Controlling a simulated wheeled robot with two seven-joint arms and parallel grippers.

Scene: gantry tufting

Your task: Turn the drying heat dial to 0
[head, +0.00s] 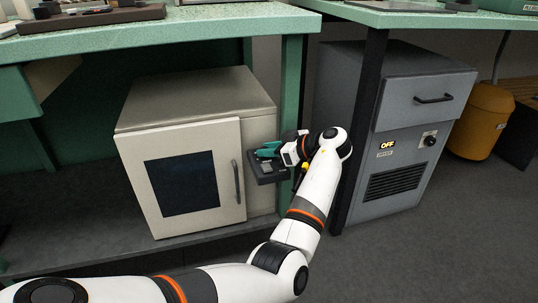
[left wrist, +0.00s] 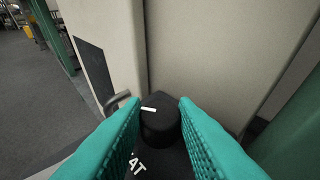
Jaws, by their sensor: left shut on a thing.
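The drying heat dial (left wrist: 160,122) is a black round knob with a short white mark, seen in the left wrist view. The mark lies on the knob's upper left part, nearly level in the picture. White letters ending in "AT" show on the dark panel below it; no scale numbers can be read. My left gripper (left wrist: 160,118) has its teal fingers on both sides of the knob, shut on it. In the head view the left gripper (head: 269,151) is at the dark panel (head: 266,174) on the cabinet's right front. The dial cannot be made out there. My right gripper is not in view.
The beige cabinet (head: 130,185) has a windowed door with a handle (head: 237,183), close beside the gripper. A green table leg (head: 292,85) stands just right of it. A grey drawer unit (head: 400,150) with an "OFF" display and a yellow bin (head: 487,120) stand further right.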

